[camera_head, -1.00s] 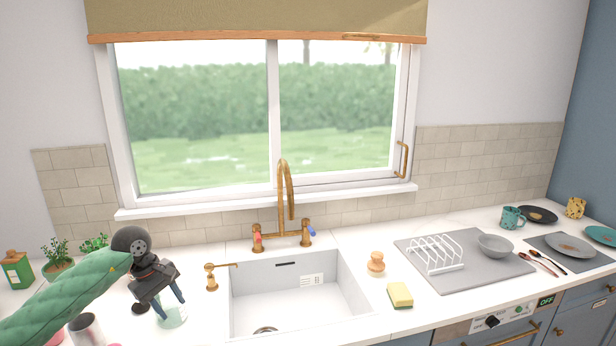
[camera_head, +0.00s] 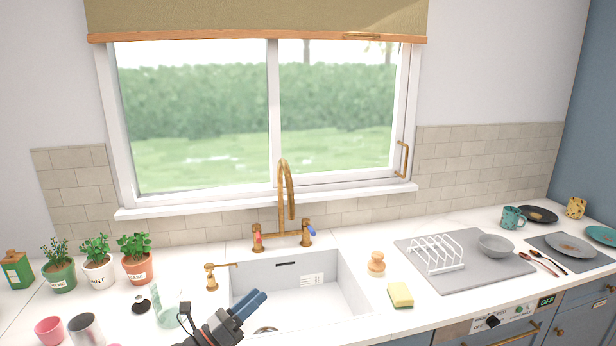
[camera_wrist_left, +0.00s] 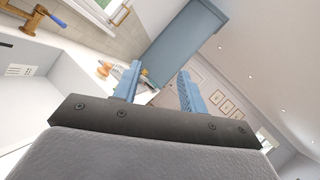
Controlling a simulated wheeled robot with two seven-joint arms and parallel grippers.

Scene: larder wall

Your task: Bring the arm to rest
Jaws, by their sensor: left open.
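My left gripper (camera_head: 250,305) is at the bottom of the head view, over the front left part of the sink (camera_head: 290,310). Its two blue fingers point up and to the right. In the left wrist view the left gripper (camera_wrist_left: 157,84) has its fingers apart with nothing between them. Most of the left arm is below the picture. My right gripper is not in view.
A glass jar (camera_head: 168,308) stands left of the gripper, with a dark round lid (camera_head: 141,304) beside it. A pink cup (camera_head: 49,331), a grey cup (camera_head: 85,329) and several potted herbs line the left counter. A sponge (camera_head: 400,295) lies right of the sink.

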